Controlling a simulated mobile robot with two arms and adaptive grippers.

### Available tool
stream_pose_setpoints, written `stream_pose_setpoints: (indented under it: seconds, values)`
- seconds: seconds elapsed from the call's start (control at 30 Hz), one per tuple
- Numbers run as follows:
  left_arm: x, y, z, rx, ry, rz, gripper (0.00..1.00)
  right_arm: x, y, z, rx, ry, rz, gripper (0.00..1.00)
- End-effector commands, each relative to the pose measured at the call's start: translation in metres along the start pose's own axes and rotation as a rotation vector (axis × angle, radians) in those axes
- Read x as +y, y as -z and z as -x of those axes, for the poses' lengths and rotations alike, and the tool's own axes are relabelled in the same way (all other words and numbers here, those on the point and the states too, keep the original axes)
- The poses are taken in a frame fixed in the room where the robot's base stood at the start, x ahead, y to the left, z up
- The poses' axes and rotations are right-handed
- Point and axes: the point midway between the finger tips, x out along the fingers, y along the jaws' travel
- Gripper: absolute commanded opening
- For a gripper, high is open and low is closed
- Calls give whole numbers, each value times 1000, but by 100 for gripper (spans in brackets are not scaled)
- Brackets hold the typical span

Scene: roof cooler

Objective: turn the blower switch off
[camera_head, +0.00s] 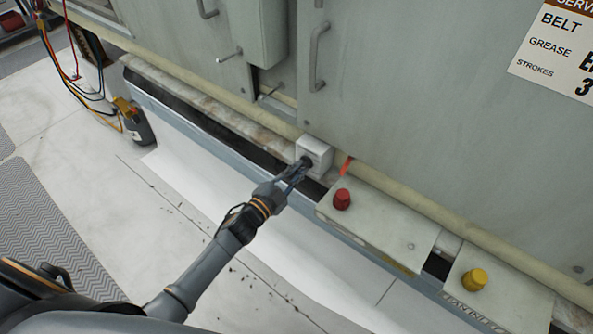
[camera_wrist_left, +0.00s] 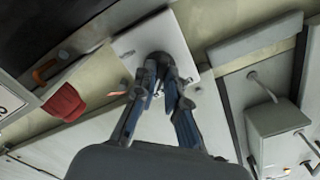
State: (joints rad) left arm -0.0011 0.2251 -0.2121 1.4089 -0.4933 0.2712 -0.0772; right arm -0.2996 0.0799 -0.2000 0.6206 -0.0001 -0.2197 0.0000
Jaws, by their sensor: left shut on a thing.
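The blower switch is a small pale box (camera_head: 318,150) on the ledge at the foot of the grey cabinet, with a dark round knob on its front. My left gripper (camera_head: 303,164) reaches it from the lower left in the head view and is shut on the knob. In the left wrist view, the pale box (camera_wrist_left: 182,35) is at the top middle, and its dark knob (camera_wrist_left: 160,58) sits between the fingertips of my left gripper (camera_wrist_left: 163,78). The fingers partly hide the knob, so its turned position cannot be read. My right gripper is not in view.
A red knob (camera_head: 342,199) and a yellow knob (camera_head: 474,279) stand on low panels to the right. An orange tag (camera_head: 346,165) is close beside the switch box. Cabinet handles (camera_head: 318,57) are above. A meter with cables (camera_head: 133,122) stands at the left. The floor in front is clear.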

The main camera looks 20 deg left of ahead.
Motion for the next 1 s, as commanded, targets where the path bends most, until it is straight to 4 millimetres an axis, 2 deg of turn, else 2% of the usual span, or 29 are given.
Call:
stream_pose_setpoints:
  seconds: [0.27, 1.0]
  values:
    - [0, 0, 0, -2, -1, 109, 0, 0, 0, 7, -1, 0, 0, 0]
    - [1, 0, 0, -1, -1, 681, 0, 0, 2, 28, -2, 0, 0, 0]
